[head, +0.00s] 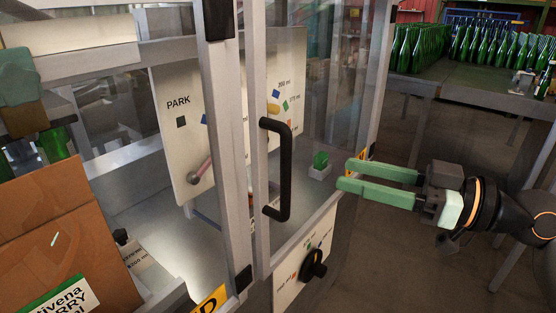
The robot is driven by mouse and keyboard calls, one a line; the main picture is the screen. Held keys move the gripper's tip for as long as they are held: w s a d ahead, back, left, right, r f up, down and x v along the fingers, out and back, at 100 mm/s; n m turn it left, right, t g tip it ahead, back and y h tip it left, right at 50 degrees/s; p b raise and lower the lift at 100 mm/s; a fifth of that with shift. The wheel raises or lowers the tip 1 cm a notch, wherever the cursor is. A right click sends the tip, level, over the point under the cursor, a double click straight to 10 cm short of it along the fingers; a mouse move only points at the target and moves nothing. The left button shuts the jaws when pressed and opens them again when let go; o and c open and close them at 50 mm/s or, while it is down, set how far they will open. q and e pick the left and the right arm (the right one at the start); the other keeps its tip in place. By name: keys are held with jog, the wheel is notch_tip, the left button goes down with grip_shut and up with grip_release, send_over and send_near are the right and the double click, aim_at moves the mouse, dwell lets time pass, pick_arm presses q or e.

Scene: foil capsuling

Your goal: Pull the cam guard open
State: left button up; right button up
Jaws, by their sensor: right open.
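The cam guard (343,85) is a clear panel in a grey metal frame, at the centre of the head view. A black bar handle (285,170) stands upright on its left stile. I cannot tell whether the guard is fully shut or slightly ajar. My right gripper (346,174) is open, with two long green fingers pointing left toward the handle. Its fingertips are to the right of the handle, apart from it in the picture, with nothing between them. My left gripper is not in view.
A black knob (314,264) sits below. A cardboard box (70,240) stands at lower left. Green bottles (480,45) crowd a table at back right.

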pick_arm(q)
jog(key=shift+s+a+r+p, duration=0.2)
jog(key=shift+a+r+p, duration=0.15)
jog(key=shift+p, duration=0.25)
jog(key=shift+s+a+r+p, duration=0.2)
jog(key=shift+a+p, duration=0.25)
jog(key=shift+p, duration=0.15)
pick_arm(e)
jog(key=x, duration=1.1)
jog(key=shift+w+a, duration=0.2)
jog(key=shift+a, duration=0.05)
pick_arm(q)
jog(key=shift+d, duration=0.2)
pick_arm(e)
grip_shut()
